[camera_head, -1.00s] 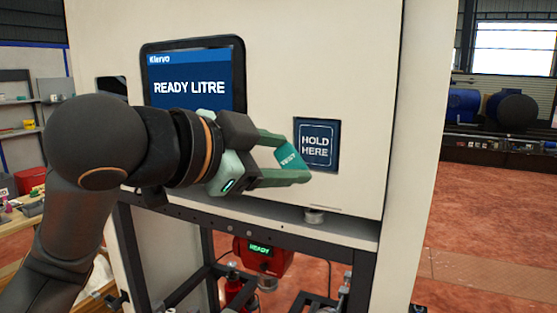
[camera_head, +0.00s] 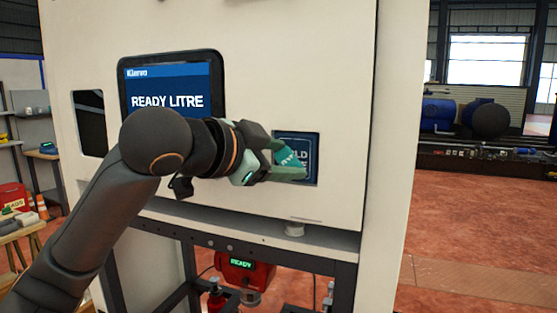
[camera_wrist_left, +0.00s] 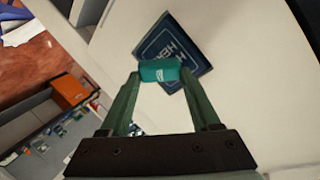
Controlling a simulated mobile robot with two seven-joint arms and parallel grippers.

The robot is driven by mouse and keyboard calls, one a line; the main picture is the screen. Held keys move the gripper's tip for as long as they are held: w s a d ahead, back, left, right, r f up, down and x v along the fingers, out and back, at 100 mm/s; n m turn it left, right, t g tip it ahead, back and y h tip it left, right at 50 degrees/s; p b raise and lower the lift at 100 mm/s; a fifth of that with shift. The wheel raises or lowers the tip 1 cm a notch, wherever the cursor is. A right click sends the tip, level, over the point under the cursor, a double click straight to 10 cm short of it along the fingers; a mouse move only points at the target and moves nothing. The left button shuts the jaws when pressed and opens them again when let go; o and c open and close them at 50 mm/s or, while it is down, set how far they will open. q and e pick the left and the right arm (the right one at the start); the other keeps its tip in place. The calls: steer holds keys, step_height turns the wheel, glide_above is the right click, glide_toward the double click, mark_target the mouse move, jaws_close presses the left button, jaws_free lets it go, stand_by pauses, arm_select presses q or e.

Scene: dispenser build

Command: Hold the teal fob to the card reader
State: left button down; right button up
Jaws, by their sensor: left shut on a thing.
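The teal fob (camera_head: 290,161) is held between the fingertips of my left gripper (camera_head: 288,165), which is shut on it. The card reader (camera_head: 311,168) is a dark blue square panel on the white cabinet front, and the fob and fingers cover its left part in the head view. In the left wrist view the fob (camera_wrist_left: 159,71) sits between the green fingers (camera_wrist_left: 158,80) and overlaps the lower edge of the reader (camera_wrist_left: 176,47). I cannot tell whether the fob touches the reader. My right gripper is not in view.
A screen (camera_head: 168,90) reading "READY LITRE" is set in the white cabinet (camera_head: 300,60) left of the reader. Below the cabinet, a dark frame holds a red unit (camera_head: 245,272) with a green "READY" display. Open red floor (camera_head: 480,230) lies to the right.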

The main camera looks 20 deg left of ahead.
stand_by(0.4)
arm_select(q)
steer(key=s, duration=1)
steer(key=shift+a, duration=0.2)
steer(key=shift+w, duration=0.1)
stand_by(0.3)
steer(key=w+a+f+n+y, duration=0.1)
steer(key=w+f+y, duration=0.1)
steer(key=f, duration=0.9)
steer(key=w+a+f+n+y, duration=0.2)
steer(key=f, duration=1)
steer(key=shift+w+a+n+t+y, duration=0.2)
steer(key=shift+w+n+t+y, duration=0.1)
steer(key=shift+w+t, duration=0.1)
